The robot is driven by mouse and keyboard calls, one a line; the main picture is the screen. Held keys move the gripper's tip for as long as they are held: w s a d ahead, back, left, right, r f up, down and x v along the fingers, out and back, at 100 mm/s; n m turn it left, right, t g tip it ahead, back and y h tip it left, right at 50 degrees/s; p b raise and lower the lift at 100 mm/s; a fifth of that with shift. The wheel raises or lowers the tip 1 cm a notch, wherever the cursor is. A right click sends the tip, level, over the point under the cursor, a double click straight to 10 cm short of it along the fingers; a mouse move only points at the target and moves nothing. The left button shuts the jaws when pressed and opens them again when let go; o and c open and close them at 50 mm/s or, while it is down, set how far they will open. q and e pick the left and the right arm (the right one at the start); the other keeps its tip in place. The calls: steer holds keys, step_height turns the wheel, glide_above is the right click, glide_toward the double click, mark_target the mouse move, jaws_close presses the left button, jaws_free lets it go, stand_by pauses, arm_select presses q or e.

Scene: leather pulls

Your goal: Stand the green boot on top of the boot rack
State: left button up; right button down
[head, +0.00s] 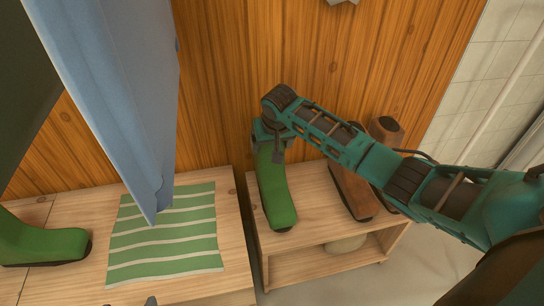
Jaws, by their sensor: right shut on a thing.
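A green boot (275,190) is at the left part of the boot rack's (311,231) wooden top, upright with its toe toward the front. My right gripper (268,147) is shut on the upper end of its shaft. The arm reaches in from the right. I cannot tell whether the sole touches the rack top. Another green boot (40,243) is at the far left, on the bench side, cut off by the picture edge. My left gripper is not seen clearly.
A brown boot (352,192) stands on the rack's right part, partly behind my arm. A pale object (345,244) is on the lower shelf. A green striped cloth (163,240) lies on a wooden bench (237,275) at left. Blue fabric (125,90) hangs above it. A plank wall is behind.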

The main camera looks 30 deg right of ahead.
step_height(320, 180, down, 4)
steer(key=shift+r+b, duration=0.15)
steer(key=shift+b, duration=0.6)
steer(key=shift+c, duration=1.2)
jaws_free()
steer(key=shift+f, duration=0.25)
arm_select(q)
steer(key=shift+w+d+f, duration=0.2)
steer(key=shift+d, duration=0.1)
arm_select(e)
steer(key=shift+o, duration=1.2)
